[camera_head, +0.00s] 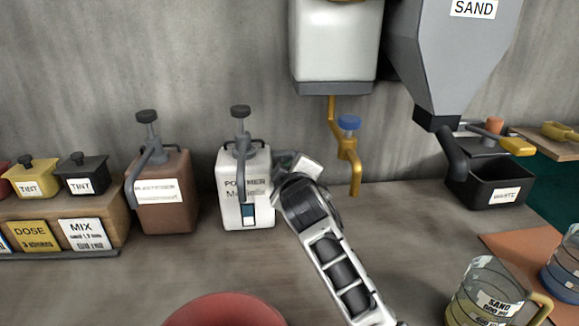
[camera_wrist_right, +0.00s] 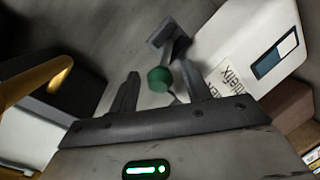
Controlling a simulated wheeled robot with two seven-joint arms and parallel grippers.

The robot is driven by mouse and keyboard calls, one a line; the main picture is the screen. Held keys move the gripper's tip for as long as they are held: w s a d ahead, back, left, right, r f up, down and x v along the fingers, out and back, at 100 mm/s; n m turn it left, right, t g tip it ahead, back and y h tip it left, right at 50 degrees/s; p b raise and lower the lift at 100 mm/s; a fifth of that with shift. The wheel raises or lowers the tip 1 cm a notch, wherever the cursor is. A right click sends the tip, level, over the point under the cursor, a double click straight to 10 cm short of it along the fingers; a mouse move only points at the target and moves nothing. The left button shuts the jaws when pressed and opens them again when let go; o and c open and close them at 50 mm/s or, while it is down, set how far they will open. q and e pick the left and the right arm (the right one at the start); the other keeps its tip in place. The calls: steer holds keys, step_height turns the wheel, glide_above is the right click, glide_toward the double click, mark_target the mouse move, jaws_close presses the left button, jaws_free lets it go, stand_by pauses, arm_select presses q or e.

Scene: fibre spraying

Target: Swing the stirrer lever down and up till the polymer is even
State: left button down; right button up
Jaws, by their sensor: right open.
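The white polymer container (camera_head: 233,205) stands upright on the bench, with a black-knobbed pump on top and a blue-and-white window (camera_head: 248,215) in its front. It also shows at the upper right of the right wrist view (camera_wrist_right: 262,28). The stirrer lever's green knob (camera_wrist_right: 160,79) shows in the right wrist view, beside the container; most of its lever is hidden. My right gripper (camera_head: 294,163) is beside the container's right side. Its two fingers (camera_wrist_right: 158,86) are open, with the green knob in view between their tips; contact cannot be told. My left gripper is in neither view.
A brown plasticizer container (camera_head: 165,210) stands left of the polymer. A yellow tap pipe (camera_head: 355,175) hangs to the right, below a white tank (camera_head: 335,45). A red round object (camera_head: 225,310) is at the front. A measuring jug (camera_head: 485,295) stands front right.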

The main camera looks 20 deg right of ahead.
steer(key=shift+w+d+f, duration=0.15)
steer(key=shift+w, duration=0.4)
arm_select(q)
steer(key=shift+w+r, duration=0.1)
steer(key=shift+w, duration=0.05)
